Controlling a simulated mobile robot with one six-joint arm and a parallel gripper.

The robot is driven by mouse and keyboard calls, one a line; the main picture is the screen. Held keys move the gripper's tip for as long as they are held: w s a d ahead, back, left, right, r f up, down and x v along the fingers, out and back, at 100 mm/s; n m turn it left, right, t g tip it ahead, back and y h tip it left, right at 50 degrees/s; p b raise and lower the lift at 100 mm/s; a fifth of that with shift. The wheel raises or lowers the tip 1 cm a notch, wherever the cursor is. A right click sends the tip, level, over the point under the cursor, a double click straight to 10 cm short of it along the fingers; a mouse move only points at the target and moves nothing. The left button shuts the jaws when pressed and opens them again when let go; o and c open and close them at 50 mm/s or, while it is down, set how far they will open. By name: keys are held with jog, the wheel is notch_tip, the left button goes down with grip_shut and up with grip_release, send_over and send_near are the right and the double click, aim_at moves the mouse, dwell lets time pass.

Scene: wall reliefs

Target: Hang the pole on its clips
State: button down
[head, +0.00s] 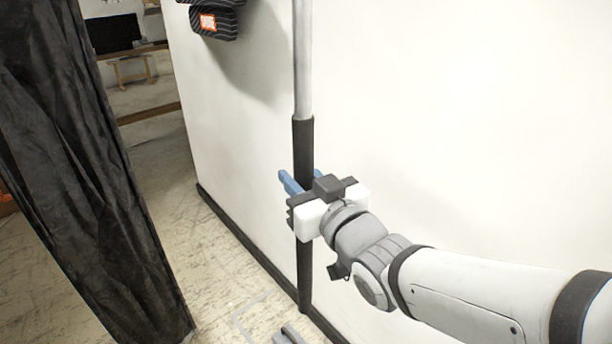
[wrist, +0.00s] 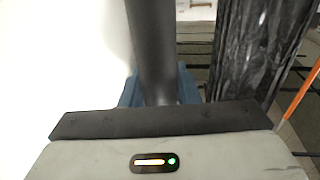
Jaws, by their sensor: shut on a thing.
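The pole (head: 303,70) stands upright close in front of the white wall, grey above with a dark grip section lower down. It also shows as a dark shaft in the wrist view (wrist: 152,45). My gripper (head: 303,180) has its blue fingers on both sides of the dark section and is shut on it. The pole's lower end comes down near the floor by the baseboard. Its top is out of frame. I cannot make out any clips in these views.
A dark striped object with an orange label (head: 208,22) is on the white wall (head: 450,120) at upper left. A black curtain (head: 75,150) hangs at the left. A grey object (head: 288,335) lies on the floor near the pole's foot. Open floor (head: 205,255) lies between curtain and wall.

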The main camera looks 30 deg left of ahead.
jog(key=shift+d+b, duration=0.15)
jog(key=shift+b, duration=0.2)
jog(key=shift+w+d+r, duration=0.15)
jog(key=shift+w, duration=0.1)
jog(key=w+d+f, duration=0.1)
jog(key=w+d, duration=0.2)
jog(key=w, duration=0.4)
jog(key=w+d+f, duration=0.2)
jog(key=w+d, duration=0.1)
jog(key=w, duration=0.5)
dwell(1.7)
jog(key=shift+w+f, duration=0.1)
